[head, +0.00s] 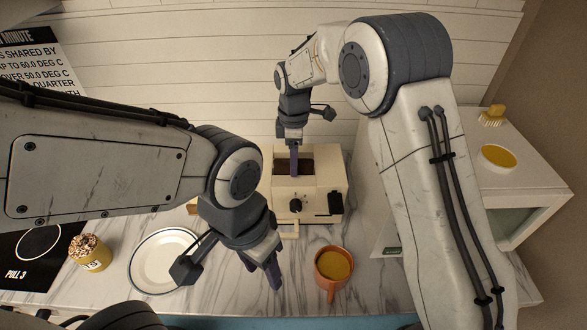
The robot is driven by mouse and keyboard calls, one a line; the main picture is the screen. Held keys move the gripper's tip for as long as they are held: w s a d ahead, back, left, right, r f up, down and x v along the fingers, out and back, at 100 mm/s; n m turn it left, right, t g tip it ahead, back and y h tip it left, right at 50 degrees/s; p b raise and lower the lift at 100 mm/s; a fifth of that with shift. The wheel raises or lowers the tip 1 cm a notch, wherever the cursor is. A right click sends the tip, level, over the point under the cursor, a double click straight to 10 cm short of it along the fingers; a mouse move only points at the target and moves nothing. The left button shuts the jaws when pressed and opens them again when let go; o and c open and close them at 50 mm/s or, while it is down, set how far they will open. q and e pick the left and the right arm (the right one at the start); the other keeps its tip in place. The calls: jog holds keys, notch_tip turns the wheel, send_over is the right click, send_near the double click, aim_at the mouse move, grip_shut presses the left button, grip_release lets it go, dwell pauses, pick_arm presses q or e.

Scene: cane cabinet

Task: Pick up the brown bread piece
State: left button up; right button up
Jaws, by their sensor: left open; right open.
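I cannot clearly make out a brown bread piece. A cream toaster (320,187) stands on the marble counter against the back wall, with a dark brownish slot in its top; I cannot tell whether bread lies in it. My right gripper (294,166) points down at this slot, its fingers overlapping the opening and partly hiding it. It is open, though its fingers appear nearly in line from here. My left gripper (267,270) is open over the counter in front of the toaster, between a plate and an orange mug, with nothing seen in it.
The empty white plate (147,277) lies left of my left gripper. The orange mug (334,282) with yellow liquid stands right of it. A topped yellow cup (88,255) stands near a black hob (15,270) at left. A white cabinet (535,185) stands at right.

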jog(key=shift+f, duration=0.1)
grip_shut()
